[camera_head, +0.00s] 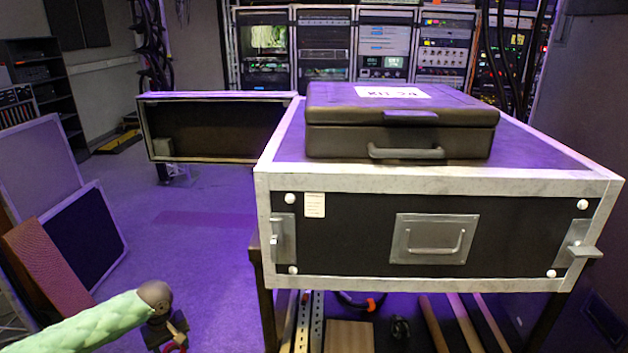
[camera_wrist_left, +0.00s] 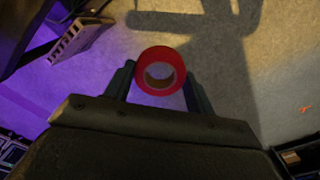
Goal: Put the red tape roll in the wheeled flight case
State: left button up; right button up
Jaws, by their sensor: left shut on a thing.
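The red tape roll (camera_wrist_left: 160,54) is between the two fingers of my left gripper (camera_wrist_left: 160,82) in the left wrist view, its round hole facing the camera. In the head view my left gripper (camera_head: 174,336) is at the bottom left, and only a sliver of red shows at the picture's edge. It is held over the floor, left of the stand. A black case with pale edges (camera_head: 222,97) stands at the back left, its dark inner face towards me. Its wheels are not clear, so I cannot tell whether it is the wheeled flight case. My right gripper is out of view.
A large black case with silver edges (camera_head: 345,279) sits on a dark stand at the right, with a closed black case (camera_head: 340,138) on top. Panels (camera_head: 84,235) lean at the left. Equipment racks line the back. The purple floor between is clear.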

pick_arm(q)
jog(key=d+r+m, duration=0.8)
jog(key=d+r, duration=0.4)
jog(key=d, duration=0.9)
jog(key=shift+s+f, duration=0.4)
jog(key=shift+f, duration=0.05)
